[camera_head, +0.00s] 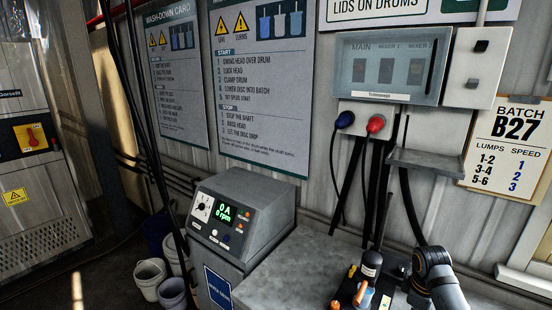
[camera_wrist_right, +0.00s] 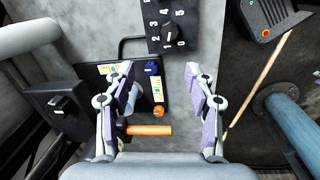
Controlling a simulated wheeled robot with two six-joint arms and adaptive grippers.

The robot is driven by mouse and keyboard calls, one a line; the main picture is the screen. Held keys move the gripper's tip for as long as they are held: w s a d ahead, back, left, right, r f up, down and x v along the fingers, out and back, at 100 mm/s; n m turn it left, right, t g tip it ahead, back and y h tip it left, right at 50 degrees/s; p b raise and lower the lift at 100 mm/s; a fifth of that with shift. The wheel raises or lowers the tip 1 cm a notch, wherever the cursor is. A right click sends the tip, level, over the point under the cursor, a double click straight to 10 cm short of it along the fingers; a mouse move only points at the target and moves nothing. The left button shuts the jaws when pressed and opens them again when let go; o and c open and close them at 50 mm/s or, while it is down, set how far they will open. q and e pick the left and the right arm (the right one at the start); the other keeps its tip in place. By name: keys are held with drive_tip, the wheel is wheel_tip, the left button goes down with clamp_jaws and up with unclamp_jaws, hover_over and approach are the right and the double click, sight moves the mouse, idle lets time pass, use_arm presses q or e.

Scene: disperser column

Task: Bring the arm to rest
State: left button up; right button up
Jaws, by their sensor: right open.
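My right gripper (camera_wrist_right: 158,72) is open in the right wrist view, with its two pale-padded fingers spread wide and nothing between them. Below and beyond the fingers is a black panel or tray (camera_wrist_right: 88,73) on the grey surface, with a blue knob (camera_wrist_right: 152,68), a yellow label and an orange handle (camera_wrist_right: 150,130). I cannot tell how far below the fingers these lie. In the head view a dark jointed arm link (camera_head: 438,280) shows at the lower right, over the bench. Its gripper is not visible there. My left gripper is in neither view.
A grey bench (camera_head: 300,268) runs along the wall, bare on its left part. A control box (camera_head: 242,215) reads 0 rpm. Buckets (camera_head: 150,275) stand on the floor. Cables hang below the wall box (camera_head: 388,68).

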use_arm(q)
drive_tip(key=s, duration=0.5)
use_arm(e)
drive_tip(key=s+a+f+m+t, duration=0.1)
drive_tip(key=s+a+f+m, duration=0.1)
drive_tip(key=s+a+f, duration=0.3)
drive_tip(key=s+a+f+m, duration=0.1)
drive_tip(key=s+a, duration=0.3)
drive_tip(key=s, duration=0.2)
drive_tip(key=s+a+r+m+t, duration=0.2)
drive_tip(key=s+a+m, duration=0.3)
drive_tip(key=s, duration=0.7)
wheel_tip(320, 180, down, 30)
drive_tip(key=d+g+b, duration=0.1)
drive_tip(key=d+b, duration=0.2)
drive_tip(key=b, duration=0.4)
use_arm(q)
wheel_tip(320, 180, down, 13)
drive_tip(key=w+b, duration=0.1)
drive_tip(key=b, duration=0.5)
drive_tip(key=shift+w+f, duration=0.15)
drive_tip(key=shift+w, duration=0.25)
use_arm(e)
drive_tip(key=s+d+f+m+g, duration=0.1)
drive_tip(key=s+f, duration=1.9)
drive_tip(key=f, duration=0.5)
drive_tip(key=shift+s, duration=0.2)
